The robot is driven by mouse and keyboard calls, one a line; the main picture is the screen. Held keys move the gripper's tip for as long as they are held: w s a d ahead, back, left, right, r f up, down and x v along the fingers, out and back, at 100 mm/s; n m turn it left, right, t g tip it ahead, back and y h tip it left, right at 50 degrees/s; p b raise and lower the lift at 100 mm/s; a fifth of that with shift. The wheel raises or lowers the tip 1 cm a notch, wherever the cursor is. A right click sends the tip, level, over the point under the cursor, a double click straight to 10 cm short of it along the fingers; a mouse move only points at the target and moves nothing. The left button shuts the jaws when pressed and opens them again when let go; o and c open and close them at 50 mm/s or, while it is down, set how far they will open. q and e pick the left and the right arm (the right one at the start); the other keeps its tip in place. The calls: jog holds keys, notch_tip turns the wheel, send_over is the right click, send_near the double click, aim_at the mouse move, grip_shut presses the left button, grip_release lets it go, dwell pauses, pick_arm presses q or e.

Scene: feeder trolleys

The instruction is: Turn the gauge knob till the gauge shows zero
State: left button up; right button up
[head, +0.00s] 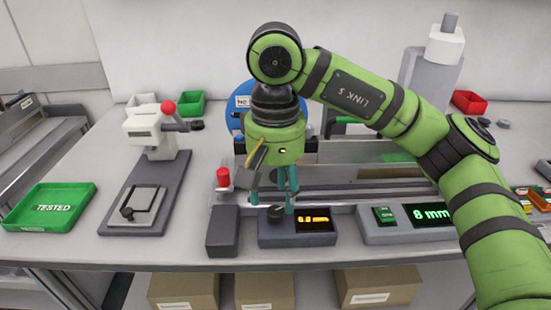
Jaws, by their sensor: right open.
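The gauge (297,238) is a low dark box at the front middle of the bench, with a lit orange display (313,220). The display's digits are small and blurred, so I cannot read them surely. The gauge knob (276,214) is a small dark round knob on the box's left part. My right gripper (272,203) points down over the knob, open, with its teal fingers apart on either side of it. I cannot tell whether the fingers touch the knob. My left gripper is not in view.
A second box with a green "8 mm" display (430,214) stands right of the gauge. A red-topped post (223,178) and dark block (222,232) are close on the left. A press (155,130) and green TESTED tray (50,224) stand farther left. A metal rail lies behind.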

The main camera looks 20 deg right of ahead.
aim_at(276, 210)
notch_tip(276, 210, up, 8)
jog(key=shift+r, duration=0.15)
dwell(0.5)
